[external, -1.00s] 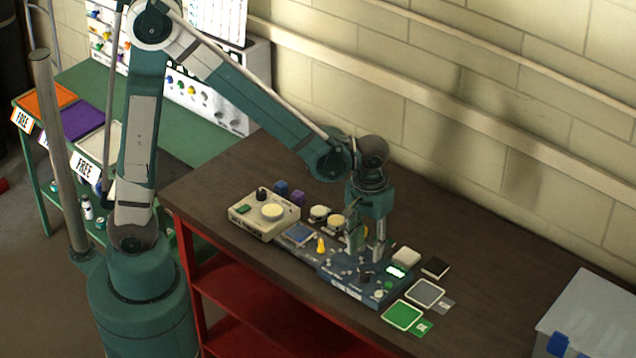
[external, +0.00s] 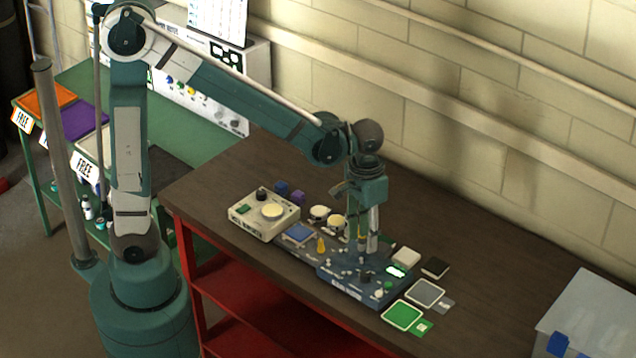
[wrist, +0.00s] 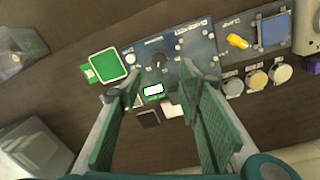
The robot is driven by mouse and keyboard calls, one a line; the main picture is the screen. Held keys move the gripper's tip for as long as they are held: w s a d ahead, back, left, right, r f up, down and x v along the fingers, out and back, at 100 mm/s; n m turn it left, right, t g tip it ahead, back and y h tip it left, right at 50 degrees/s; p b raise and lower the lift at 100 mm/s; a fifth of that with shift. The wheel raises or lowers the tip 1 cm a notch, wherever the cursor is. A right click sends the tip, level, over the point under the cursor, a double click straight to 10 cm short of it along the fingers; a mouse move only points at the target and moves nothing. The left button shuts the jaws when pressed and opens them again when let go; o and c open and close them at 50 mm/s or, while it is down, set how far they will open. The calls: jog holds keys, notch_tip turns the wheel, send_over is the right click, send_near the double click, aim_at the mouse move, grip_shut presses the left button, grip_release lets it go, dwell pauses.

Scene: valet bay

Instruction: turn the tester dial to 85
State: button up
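The tester is a dark blue panel (external: 340,287) on the brown bench, with small knobs and switches; it also shows in the wrist view (wrist: 192,45). The dial's setting is too small to read. A lit display (wrist: 153,90) sits at the panel's edge, its digits unreadable. My gripper (wrist: 150,85) points down above the panel (external: 362,246), fingers apart and empty, not touching the dial.
A green card (external: 402,315) and a grey card (external: 426,293) lie right.

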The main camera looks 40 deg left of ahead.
aim_at(365, 273)
jog(key=shift+p, duration=0.35)
jog(key=f+n+p, duration=0.1)
jog(key=p, duration=0.1)
jog(key=f+n+p, duration=0.1)
jog(key=p, duration=0.1)
jog(key=f+n+p, duration=0.1)
jog(key=p, duration=0.1)
jog(key=shift+d+f+y+p, duration=0.3)
jog(key=shift+d+f, duration=0.1)
jog(key=shift+f, duration=0.15)
jog(key=shift+f, duration=3.8)
jog(key=shift+c, duration=0.5)
